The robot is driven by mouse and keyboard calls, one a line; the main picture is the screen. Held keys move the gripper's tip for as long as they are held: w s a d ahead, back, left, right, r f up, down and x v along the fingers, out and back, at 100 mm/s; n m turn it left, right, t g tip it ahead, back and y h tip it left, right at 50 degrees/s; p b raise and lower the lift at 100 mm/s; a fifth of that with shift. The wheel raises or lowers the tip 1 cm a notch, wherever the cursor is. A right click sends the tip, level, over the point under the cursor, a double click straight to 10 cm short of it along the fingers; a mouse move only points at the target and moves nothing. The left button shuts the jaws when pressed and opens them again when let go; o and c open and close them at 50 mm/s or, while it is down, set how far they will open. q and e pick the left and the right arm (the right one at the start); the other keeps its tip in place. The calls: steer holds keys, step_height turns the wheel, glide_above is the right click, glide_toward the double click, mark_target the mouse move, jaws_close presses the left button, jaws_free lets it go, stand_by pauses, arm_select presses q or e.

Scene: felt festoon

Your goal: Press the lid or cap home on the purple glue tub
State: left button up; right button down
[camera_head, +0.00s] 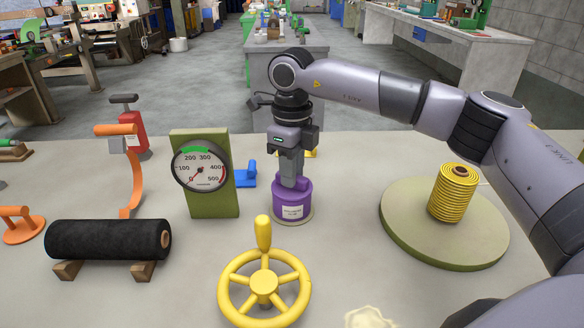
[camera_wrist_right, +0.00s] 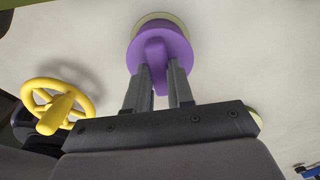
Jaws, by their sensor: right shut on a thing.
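The purple glue tub (camera_head: 292,205) stands upright on the table, on a thin pale base, with a white label on its front. Its top shows in the right wrist view as a purple lid (camera_wrist_right: 178,50) with a raised purple grip (camera_wrist_right: 155,52). My right gripper (camera_head: 290,184) points down onto the tub's top. In the right wrist view its two fingers (camera_wrist_right: 160,85) are on either side of the purple grip, shut on it. I cannot tell whether the lid is fully seated. My left gripper is not in view.
A green gauge stand (camera_head: 208,200) is just left of the tub. A yellow handwheel (camera_head: 264,284) stands in front. A round turntable (camera_head: 410,236) with a yellow spool (camera_head: 453,194) is at right. A black roll (camera_head: 105,240) lies at left.

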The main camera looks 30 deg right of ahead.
steer(key=shift+c, duration=2.2)
jaws_free()
steer(key=shift+r, duration=0.1)
steer(key=shift+r+p, duration=2.7)
steer(key=shift+r, duration=0.8)
steer(key=shift+f, duration=0.1)
jaws_close()
